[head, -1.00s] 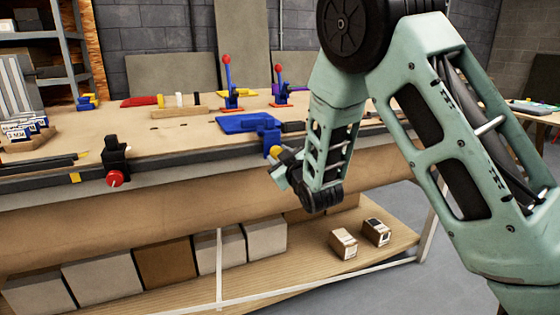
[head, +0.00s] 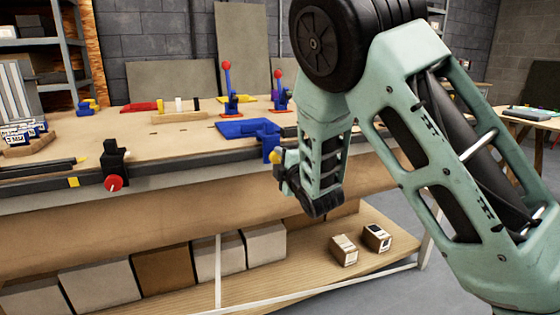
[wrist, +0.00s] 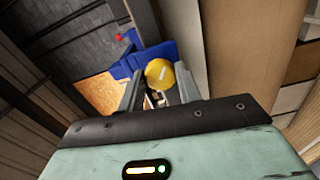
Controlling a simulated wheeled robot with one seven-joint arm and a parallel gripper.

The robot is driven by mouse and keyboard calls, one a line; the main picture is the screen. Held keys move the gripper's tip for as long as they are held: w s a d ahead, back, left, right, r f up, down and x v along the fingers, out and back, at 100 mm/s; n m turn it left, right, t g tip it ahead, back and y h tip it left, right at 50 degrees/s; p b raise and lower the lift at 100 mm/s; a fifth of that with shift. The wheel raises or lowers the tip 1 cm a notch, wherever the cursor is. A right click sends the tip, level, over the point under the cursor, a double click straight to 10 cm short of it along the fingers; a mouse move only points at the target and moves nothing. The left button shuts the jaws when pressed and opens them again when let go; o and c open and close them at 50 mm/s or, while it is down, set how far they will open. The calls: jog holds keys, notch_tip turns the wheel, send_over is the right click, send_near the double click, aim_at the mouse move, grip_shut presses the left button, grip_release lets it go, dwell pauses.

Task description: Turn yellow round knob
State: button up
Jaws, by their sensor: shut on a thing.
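The yellow round knob (head: 274,158) sits on the front of a blue vise (head: 262,134) at the workbench's front edge. In the wrist view the yellow knob (wrist: 160,73) shows between the tips of my gripper's two fingers, with the blue vise (wrist: 127,65) behind it. My gripper (wrist: 162,84) is shut on the knob. In the head view my gripper (head: 279,166) is small and partly hidden by my wrist, and its fingertips are hard to make out.
The wooden workbench (head: 150,140) carries red-topped blue toggle clamps (head: 229,92) at the back. A black clamp with a red knob (head: 113,183) is on the front edge, left of the vise. Boxes (head: 164,272) stand on the lower shelf.

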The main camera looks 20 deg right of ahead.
jog(key=n+p, duration=0.1)
jog(key=n, duration=0.3)
jog(key=shift+n+p, duration=0.4)
jog(key=shift+n, duration=1.2)
jog(key=o, duration=1)
